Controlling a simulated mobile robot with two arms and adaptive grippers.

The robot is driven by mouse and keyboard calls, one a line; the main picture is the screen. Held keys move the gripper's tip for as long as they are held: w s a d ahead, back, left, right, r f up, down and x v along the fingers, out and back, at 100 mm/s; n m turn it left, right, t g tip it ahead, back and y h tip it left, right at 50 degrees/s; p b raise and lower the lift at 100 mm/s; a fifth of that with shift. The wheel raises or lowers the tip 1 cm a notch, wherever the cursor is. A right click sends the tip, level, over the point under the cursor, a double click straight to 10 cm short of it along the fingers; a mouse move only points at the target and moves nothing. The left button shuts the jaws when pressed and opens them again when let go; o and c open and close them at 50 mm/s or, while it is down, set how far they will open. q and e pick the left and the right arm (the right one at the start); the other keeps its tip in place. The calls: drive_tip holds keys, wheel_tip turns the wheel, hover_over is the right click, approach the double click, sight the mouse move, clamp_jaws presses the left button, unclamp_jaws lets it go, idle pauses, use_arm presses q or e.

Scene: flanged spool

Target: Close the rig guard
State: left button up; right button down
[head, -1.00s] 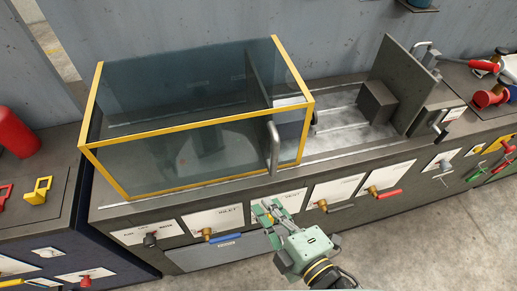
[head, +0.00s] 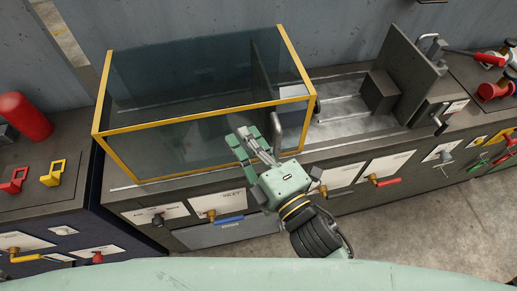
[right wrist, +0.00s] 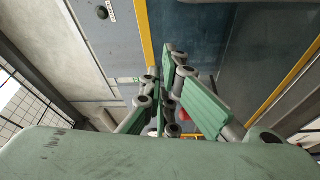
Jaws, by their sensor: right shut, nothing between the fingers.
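The rig guard (head: 190,144) is a clear box with a yellow frame over the left part of the rig bench. The bench's right part, with a pale bed and a grey block (head: 379,91), lies uncovered. A grey upright bar handle (head: 279,130) sits near the guard's right front edge. My right gripper (head: 250,140) is shut and empty, in front of the guard's front pane, just left of the handle. In the right wrist view my gripper's green fingers (right wrist: 170,95) show close to a yellow frame edge (right wrist: 144,35); contact cannot be told. My left gripper is not in view.
An upright grey plate (head: 407,65) stands at the right end of the bed. Labelled valves, one with a red lever (head: 389,182) and one with a blue lever (head: 230,220), line the bench front. A red cylinder (head: 25,116) stands on the left cabinet.

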drive_tip(key=d, duration=0.2)
drive_tip(key=d+f, duration=0.1)
drive_tip(key=shift+w+d+p, duration=0.3)
drive_tip(key=shift+d, duration=0.1)
